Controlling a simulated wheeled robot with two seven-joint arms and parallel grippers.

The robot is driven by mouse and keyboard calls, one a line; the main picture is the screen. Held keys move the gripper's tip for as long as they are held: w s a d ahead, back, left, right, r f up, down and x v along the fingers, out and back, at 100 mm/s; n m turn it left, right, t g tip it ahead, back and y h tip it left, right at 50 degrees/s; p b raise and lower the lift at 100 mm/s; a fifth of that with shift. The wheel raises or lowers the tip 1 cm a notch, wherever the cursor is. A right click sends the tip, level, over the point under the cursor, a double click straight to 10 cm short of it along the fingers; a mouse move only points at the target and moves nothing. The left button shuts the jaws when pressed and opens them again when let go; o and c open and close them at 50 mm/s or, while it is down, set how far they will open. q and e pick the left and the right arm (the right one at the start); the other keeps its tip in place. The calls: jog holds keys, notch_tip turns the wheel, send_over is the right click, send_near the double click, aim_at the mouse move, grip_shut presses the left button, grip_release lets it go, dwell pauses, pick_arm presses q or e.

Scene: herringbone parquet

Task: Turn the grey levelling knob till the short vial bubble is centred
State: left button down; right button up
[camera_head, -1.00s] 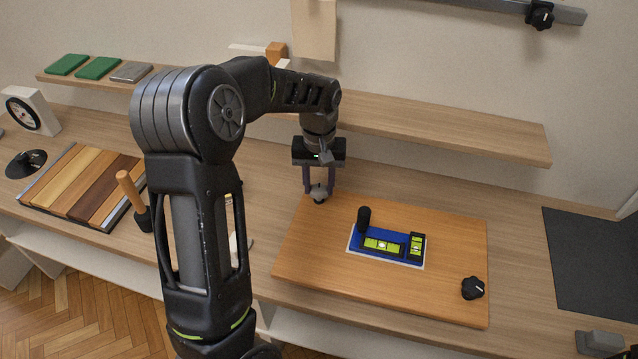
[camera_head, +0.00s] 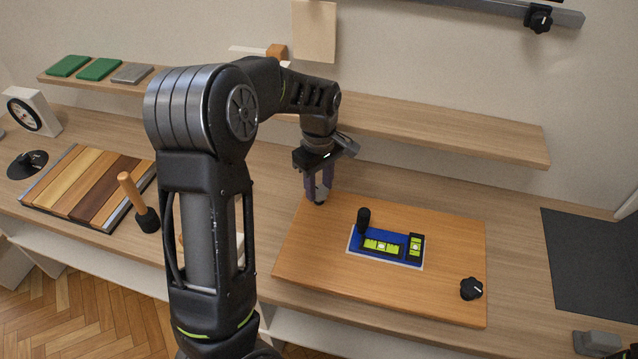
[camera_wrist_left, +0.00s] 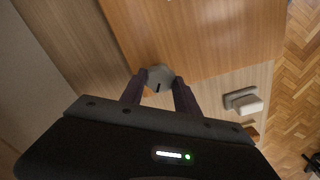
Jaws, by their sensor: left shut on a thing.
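The grey knob (camera_head: 320,197) sits at the far left corner of a wooden board. My left gripper (camera_head: 318,190) comes down from above and is shut on it; in the left wrist view the grey knob (camera_wrist_left: 160,78) shows between the two fingertips. A blue level (camera_head: 366,238) lies on a white patch of the board. Its long vial (camera_head: 381,247) and short vial (camera_head: 416,246) are yellow-green. The short vial's bubble looks near the middle, but it is too small to judge exactly.
The wooden board (camera_head: 440,214) also carries a black knob (camera_head: 471,288) at its near right corner and a black post (camera_head: 364,219) by the level. A shelf (camera_head: 440,128) runs behind. A wooden-handled tool (camera_head: 131,190) stands left of my arm. A dark mat (camera_head: 590,260) lies right.

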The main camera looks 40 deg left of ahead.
aim_at(319, 190)
dwell(0.3)
pick_arm(q)
jog(key=c, duration=0.9)
grip_release()
notch_tip(319, 190, up, 8)
jog(key=shift+f, duration=0.1)
jog(key=shift+f, duration=0.1)
